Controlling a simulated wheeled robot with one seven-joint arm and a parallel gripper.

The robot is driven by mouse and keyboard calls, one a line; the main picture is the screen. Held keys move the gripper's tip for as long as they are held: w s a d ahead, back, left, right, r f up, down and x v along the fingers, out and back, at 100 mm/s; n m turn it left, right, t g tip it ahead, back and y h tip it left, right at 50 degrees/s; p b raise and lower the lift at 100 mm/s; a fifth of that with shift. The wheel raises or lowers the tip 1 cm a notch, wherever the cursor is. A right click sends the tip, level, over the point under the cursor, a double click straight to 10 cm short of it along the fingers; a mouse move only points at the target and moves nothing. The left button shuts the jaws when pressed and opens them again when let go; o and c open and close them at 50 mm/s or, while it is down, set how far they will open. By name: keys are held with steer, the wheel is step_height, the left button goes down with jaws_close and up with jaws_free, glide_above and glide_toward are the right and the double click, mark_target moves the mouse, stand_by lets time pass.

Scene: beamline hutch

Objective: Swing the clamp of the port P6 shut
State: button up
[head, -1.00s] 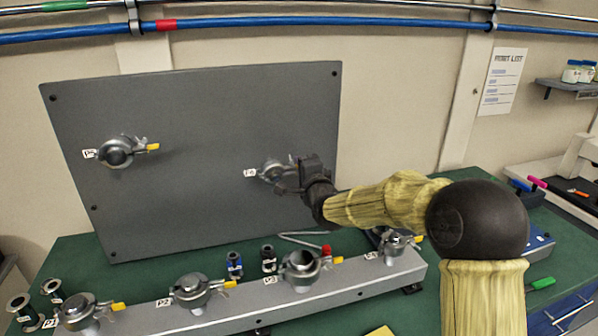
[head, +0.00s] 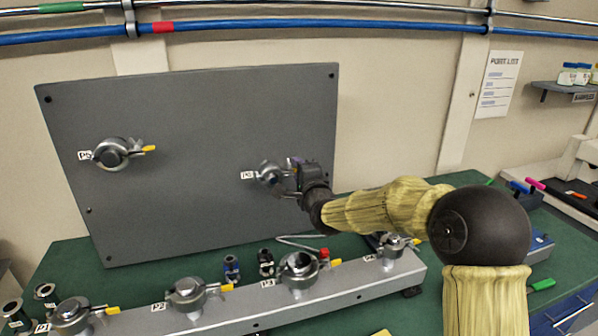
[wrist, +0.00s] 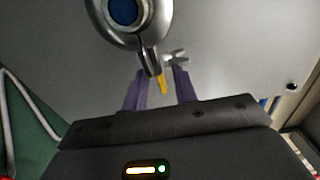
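Port P6 (head: 268,172) is on the right part of the upright grey panel, with its label (head: 247,175) to its left. In the wrist view the port has a blue centre (wrist: 124,11) inside a metal clamp ring (wrist: 97,20). The clamp's lower end, its yellow tip (wrist: 162,83) and a wing nut (wrist: 177,58) point toward my gripper (wrist: 159,82). My gripper is open, its purple fingers on either side of the yellow tip. I cannot tell whether they touch it. In the head view my gripper (head: 292,177) partly hides the clamp's right side.
Port P5 (head: 112,153) is at the panel's left, with a yellow-tipped clamp. Below, a grey rail (head: 240,308) carries several clamped ports. Small dark fittings (head: 232,268) and a red-capped item (head: 324,254) stand between rail and panel. The panel's middle (head: 200,130) is clear.

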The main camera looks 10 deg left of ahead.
steer(key=b+v, duration=0.2)
steer(key=v, duration=1.5)
steer(key=shift+d, duration=0.25)
steer(key=shift+f, duration=0.2)
